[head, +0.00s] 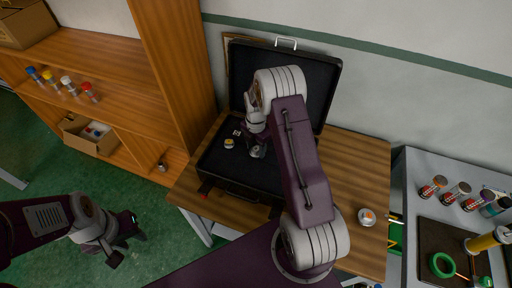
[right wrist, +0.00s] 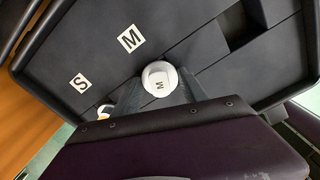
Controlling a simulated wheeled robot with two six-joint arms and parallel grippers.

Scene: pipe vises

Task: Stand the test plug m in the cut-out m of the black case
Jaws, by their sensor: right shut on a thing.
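The black case (head: 322,75) lies open on a wooden table, its lid leaning up at the back. My right gripper (head: 257,152) is inside the case, shut on the test plug m, a white round plug (right wrist: 158,80) with an "M" on top. In the right wrist view the plug sits between the fingers, just below the case's white "M" label (right wrist: 130,39). The cut-out m is not visible; I cannot tell whether the plug is in it. My left gripper (head: 125,240) is open and empty over the green floor, left of the table.
A white and orange plug (head: 229,143) stands in the case near the "S" label (right wrist: 79,83). Another small round plug (head: 367,217) is on the table's right. A grey bench (head: 410,172) with jars and a vise stands right; a wooden shelf (head: 130,85) stands left.

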